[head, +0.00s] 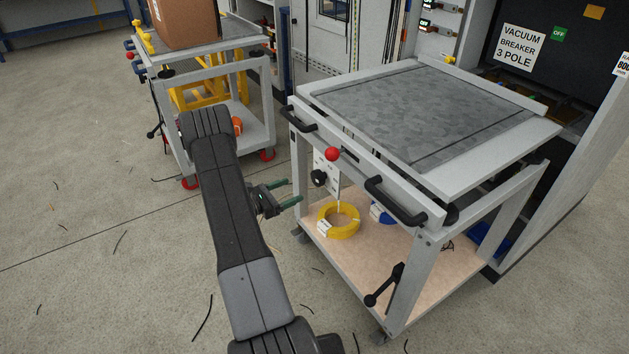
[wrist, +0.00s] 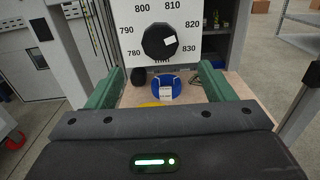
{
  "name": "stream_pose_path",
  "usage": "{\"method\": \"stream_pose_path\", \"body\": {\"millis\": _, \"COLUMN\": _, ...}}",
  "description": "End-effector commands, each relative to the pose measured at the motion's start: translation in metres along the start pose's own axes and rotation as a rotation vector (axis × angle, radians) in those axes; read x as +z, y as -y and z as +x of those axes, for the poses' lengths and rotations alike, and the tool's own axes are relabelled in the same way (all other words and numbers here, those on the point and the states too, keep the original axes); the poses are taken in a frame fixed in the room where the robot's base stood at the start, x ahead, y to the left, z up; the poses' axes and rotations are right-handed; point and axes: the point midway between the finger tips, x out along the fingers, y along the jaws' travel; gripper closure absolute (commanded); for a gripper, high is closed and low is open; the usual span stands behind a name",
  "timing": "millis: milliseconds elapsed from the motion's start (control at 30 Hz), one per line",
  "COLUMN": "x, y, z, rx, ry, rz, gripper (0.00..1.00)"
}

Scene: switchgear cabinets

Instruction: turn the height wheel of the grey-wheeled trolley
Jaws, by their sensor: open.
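The near trolley (head: 430,190) has a grey-topped frame and grey castors (head: 300,236). Its height wheel, a black round knob (head: 319,178), sits on a white plate below the front rail. In the wrist view the knob (wrist: 160,40) has a small white label, and the scale plate (wrist: 187,15) around it reads 780 to 830. My gripper (head: 290,192) is left of the trolley's front, its green fingers pointing toward it. In the wrist view my gripper (wrist: 161,70) is open and empty. The knob appears beyond and above the fingertips, apart from them.
A red ball knob (head: 332,154) and black handles (head: 395,201) project from the trolley's front. A yellow coil (head: 338,221) and a blue item (head: 380,213) lie on its lower shelf. A red-wheeled trolley (head: 225,75) carries a box (head: 187,22). Switchgear cabinets stand behind.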

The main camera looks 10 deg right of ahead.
Motion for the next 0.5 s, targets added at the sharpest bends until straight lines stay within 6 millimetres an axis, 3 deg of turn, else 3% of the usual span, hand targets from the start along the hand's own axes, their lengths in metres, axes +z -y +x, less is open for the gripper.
{"method": "stream_pose_path", "body": {"millis": 300, "x": 0.000, "y": 0.001, "z": 0.068, "rx": -0.005, "ry": 0.000, "rz": 0.002, "gripper": 0.24}}
{"method": "stream_pose_path", "body": {"millis": 500, "x": 0.000, "y": 0.001, "z": 0.092, "rx": -0.003, "ry": 0.000, "rz": 0.001, "gripper": 0.24}}
